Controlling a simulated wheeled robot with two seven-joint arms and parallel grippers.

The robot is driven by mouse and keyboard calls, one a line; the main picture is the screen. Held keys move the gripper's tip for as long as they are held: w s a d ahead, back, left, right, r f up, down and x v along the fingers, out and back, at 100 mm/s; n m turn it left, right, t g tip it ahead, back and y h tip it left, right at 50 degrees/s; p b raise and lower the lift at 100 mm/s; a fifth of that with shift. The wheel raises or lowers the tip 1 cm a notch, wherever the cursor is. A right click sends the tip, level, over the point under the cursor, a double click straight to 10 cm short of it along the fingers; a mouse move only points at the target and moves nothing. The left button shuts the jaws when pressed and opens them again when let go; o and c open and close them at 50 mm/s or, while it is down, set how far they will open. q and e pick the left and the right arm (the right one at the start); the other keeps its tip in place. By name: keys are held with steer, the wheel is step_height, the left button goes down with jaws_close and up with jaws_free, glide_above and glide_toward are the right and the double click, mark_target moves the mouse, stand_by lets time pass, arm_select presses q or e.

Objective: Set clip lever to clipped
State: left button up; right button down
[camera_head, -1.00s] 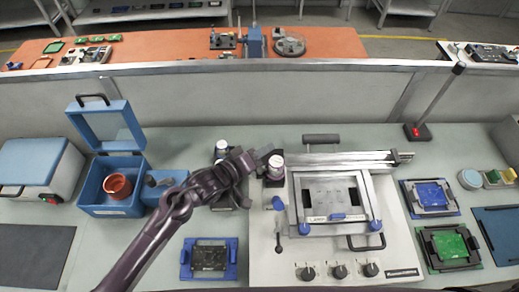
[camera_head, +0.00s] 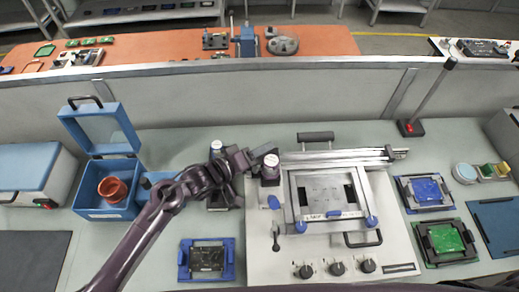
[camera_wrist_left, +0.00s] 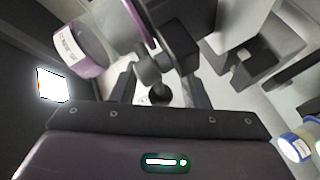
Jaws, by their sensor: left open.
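The fixture (camera_head: 390,235) is a pale panel bearing a metal frame (camera_head: 288,205) with blue corner knobs. A small upright lever with a black end (camera_head: 276,240) stands at its left side, below a blue knob (camera_head: 274,202). I cannot tell for sure which part is the clip lever. My left gripper (camera_head: 262,157) is open at the fixture's upper left, close to a white-topped cylinder (camera_head: 270,170). In the left wrist view, a dark round knob (camera_wrist_left: 160,94) shows between the fingers; contact cannot be told. A purple-banded cylinder (camera_wrist_left: 82,48) is beside them. My right gripper is out of view.
A metal rail (camera_head: 345,158) runs along the fixture's back, with a dark handle (camera_head: 316,137) behind it. Blue and green board holders (camera_head: 425,192) stand right, and another (camera_head: 207,260) front left. An open blue box (camera_head: 107,205) holds a red cup (camera_head: 113,190).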

arm_select(q)
steer(key=b+v, duration=0.2)
steer(key=v, duration=0.5)
steer(key=shift+s+a, duration=0.25)
